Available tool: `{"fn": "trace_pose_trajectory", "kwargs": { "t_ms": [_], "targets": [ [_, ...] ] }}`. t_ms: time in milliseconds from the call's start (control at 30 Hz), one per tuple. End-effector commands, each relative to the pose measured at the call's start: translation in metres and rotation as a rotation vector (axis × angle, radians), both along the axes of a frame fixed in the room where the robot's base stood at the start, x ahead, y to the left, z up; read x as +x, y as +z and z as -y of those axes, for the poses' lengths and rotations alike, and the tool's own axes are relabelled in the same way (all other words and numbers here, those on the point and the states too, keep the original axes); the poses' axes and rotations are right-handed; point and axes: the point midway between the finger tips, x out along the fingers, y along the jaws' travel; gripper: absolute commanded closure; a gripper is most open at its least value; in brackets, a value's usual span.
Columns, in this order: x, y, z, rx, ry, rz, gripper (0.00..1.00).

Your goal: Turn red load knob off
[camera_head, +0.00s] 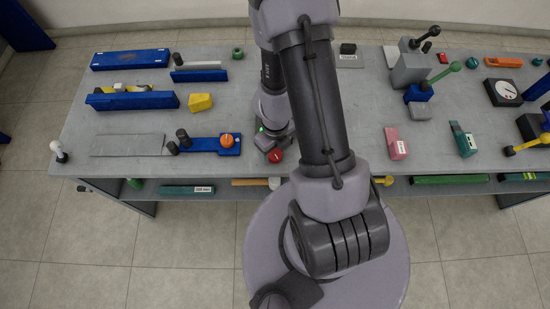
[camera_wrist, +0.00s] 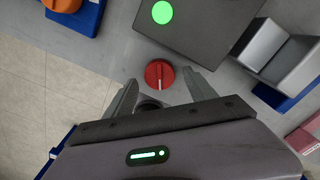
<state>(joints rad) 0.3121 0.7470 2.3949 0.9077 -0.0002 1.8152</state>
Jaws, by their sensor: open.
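The red load knob (camera_wrist: 159,73) is round, with a pale pointer line that runs nearly up and down in the wrist view. In the head view the red knob (camera_head: 276,155) sits at the front edge of the grey table, just below my wrist. My gripper (camera_wrist: 163,84) is open in the wrist view, with one finger on each side of the knob's near side. The fingers appear apart from the knob; I cannot tell their height over it. In the head view the fingertips are hard to make out.
A grey box with a green disc (camera_wrist: 162,12) stands just beyond the knob. A grey angled block (camera_wrist: 283,50) is to its right. An orange knob (camera_head: 226,140) on a blue base is to the left. The table (camera_head: 345,95) holds several other fixtures, and a shelf runs below.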

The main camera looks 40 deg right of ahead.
Motion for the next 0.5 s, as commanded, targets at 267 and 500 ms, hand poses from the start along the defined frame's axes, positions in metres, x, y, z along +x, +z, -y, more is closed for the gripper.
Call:
{"fn": "trace_pose_trajectory", "kwargs": {
  "t_ms": [267, 500],
  "targets": [
    [0.0001, -0.011, 0.0, 0.0, -0.001, 0.0, 0.35],
    [0.0001, -0.0107, 0.0, 0.0, -0.001, 0.0, 0.67]
  ]
}}
